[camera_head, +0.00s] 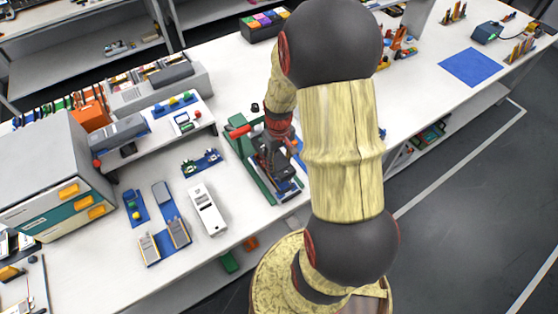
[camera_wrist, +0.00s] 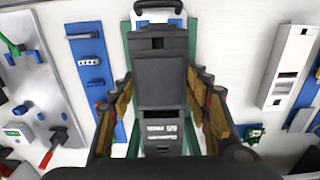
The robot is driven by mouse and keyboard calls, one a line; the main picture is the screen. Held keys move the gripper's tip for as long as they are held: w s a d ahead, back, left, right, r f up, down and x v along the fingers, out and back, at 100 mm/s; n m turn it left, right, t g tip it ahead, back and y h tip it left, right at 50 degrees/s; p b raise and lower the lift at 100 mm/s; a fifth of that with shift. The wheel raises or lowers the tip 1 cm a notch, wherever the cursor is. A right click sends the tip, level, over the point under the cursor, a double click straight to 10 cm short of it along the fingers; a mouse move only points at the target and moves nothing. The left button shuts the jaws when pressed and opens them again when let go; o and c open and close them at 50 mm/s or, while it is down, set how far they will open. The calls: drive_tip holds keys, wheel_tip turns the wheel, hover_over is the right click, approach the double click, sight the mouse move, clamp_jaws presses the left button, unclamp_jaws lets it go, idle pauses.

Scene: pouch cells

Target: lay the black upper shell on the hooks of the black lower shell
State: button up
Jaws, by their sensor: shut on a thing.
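My gripper (camera_head: 273,160) is low over the green-framed fixture (camera_head: 246,158) on the bench, largely hidden by my own arm in the head view. In the wrist view its fingers (camera_wrist: 160,88) are shut on the two sides of the black upper shell (camera_wrist: 160,80), which lies between the fingertips. More black surface with white lettering, seemingly the black lower shell (camera_wrist: 160,136), shows below it over the green frame. The two black parts overlap in this view. I cannot tell whether they touch or whether the hooks are engaged.
A white device (camera_head: 207,208) lies left of the fixture, with blue holders (camera_head: 136,207) beyond it. A raised grey shelf (camera_head: 150,138) stands at the back left. A blue mat (camera_head: 470,67) lies far right. The bench's front edge is close to the fixture.

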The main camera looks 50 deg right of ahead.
drive_tip(key=shift+f+b, duration=1.55)
drive_tip(key=shift+f, duration=1.15)
drive_tip(key=shift+f+b, duration=0.3)
drive_tip(key=shift+f, duration=0.7)
drive_tip(key=o, duration=1.2)
drive_tip(key=shift+o, duration=0.2)
wheel_tip(320, 180, up, 12)
